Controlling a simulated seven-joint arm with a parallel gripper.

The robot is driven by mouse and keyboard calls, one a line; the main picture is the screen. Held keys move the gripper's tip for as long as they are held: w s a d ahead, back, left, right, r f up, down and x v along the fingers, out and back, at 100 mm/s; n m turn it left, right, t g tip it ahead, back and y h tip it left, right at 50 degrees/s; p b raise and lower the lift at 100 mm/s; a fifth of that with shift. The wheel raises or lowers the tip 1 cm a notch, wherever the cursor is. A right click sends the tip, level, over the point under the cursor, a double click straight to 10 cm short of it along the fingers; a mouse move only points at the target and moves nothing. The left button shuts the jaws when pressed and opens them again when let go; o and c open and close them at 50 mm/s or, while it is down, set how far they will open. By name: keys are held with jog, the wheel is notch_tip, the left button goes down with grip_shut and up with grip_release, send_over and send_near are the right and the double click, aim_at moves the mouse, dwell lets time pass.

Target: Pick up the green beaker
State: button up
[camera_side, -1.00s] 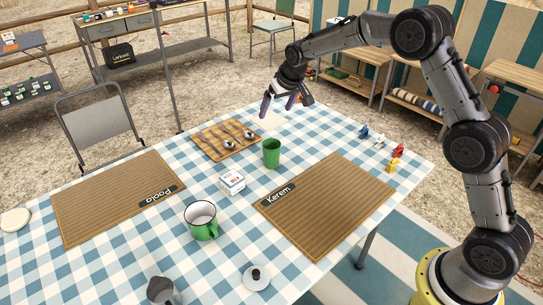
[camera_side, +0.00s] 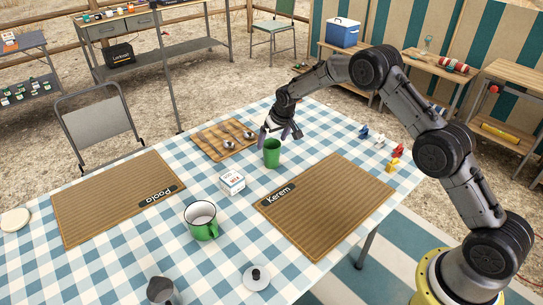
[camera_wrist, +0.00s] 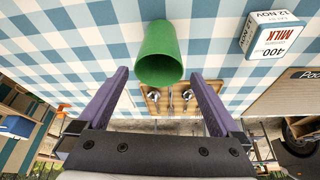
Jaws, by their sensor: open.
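The green beaker (camera_side: 271,154) stands upright on the checked tablecloth, between the wooden tray and the Kerem mat. In the wrist view the beaker (camera_wrist: 159,55) appears just beyond the fingertips, roughly centred between them. My gripper (camera_side: 279,133) is open and empty, just behind and above the beaker in the side view. In the wrist view the two purple fingers of my gripper (camera_wrist: 162,76) are spread wide, and neither visibly touches the beaker.
A wooden tray (camera_side: 208,146) with spoons lies behind left. The Kerem mat (camera_side: 330,205) and a green mug (camera_side: 201,221) are in front.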

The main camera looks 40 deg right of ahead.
aim_at(271, 145)
jog(key=shift+x, duration=1.8)
jog(key=shift+s+d, duration=0.1)
jog(key=shift+s, duration=0.05)
jog(key=c, duration=1.2)
